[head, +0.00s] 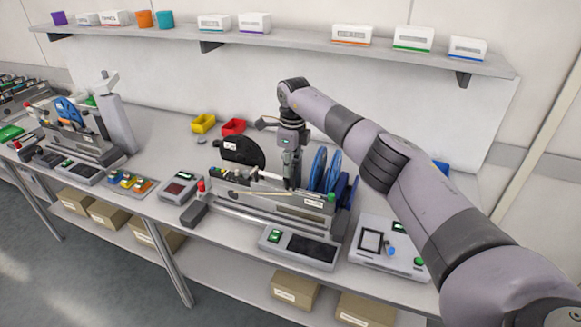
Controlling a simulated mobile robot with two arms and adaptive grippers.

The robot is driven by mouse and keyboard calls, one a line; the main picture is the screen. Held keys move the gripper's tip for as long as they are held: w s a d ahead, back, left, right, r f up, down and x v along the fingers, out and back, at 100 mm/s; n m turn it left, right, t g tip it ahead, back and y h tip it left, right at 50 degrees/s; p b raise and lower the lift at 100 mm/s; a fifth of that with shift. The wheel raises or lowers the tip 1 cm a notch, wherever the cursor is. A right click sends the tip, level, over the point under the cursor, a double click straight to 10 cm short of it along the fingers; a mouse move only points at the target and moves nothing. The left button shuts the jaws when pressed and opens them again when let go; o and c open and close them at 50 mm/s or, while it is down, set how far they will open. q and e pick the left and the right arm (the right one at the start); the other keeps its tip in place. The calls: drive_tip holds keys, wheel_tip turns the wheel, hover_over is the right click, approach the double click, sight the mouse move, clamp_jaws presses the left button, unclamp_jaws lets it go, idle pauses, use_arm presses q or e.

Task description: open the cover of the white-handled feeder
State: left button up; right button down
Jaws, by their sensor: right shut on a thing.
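A bank of feeders (300,200) stands on the bench in the middle of the head view, with blue reels (318,168) at its right and a black reel (240,151) at its left. My right gripper (291,182) points down into this bank, just left of the blue reels. It is shut on a small feeder part that its fingers mostly hide. I cannot tell the white handle or the cover's angle at this size. My left gripper is not in view.
A second feeder bank (85,145) and a grey post stand at the left. Red (233,127) and yellow (203,123) bins sit behind the middle bank. A control panel (390,248) lies at its right. A shelf (330,46) with boxes runs above.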

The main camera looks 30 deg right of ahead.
drive_tip(key=shift+a, duration=0.25)
drive_tip(key=c, duration=2)
unclamp_jaws()
drive_tip(key=shift+f, duration=0.1)
drive_tip(key=o, duration=0.4)
drive_tip(key=shift+w, duration=0.2)
drive_tip(key=shift+c, duration=0.2)
drive_tip(key=shift+s+d, duration=0.1)
drive_tip(key=shift+r, duration=0.25)
wheel_tip(320, 180, up, 12)
drive_tip(key=shift+s+d+f, duration=0.15)
drive_tip(key=shift+s+f, duration=0.1)
